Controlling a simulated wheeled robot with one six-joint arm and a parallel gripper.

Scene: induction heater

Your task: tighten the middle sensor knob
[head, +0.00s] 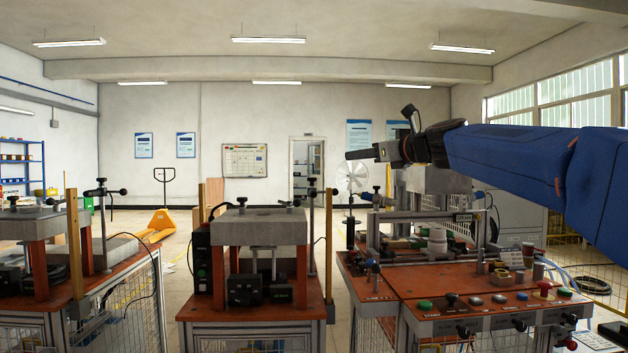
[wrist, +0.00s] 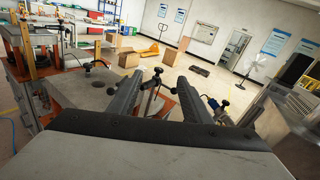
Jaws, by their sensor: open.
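My gripper (head: 362,154) is raised in the air at the right of the head view, above the right workstation and pointing left. In the wrist view my gripper (wrist: 160,79) is open, its two dark fingers apart with nothing between them. Small black knobs on thin posts stand at the middle station: one knob (head: 242,201) over the grey block and another knob (head: 312,190) at its right edge. In the wrist view a black knob (wrist: 158,71) shows beyond the fingertips, apart from them. I cannot tell which one is the middle sensor knob.
The middle station has a grey block (head: 258,226) on red posts. A similar left station (head: 38,222) stands beside it. The right workstation (head: 480,305) carries buttons and fixtures below my arm. A yellow pallet truck (head: 160,224) stands on the floor behind.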

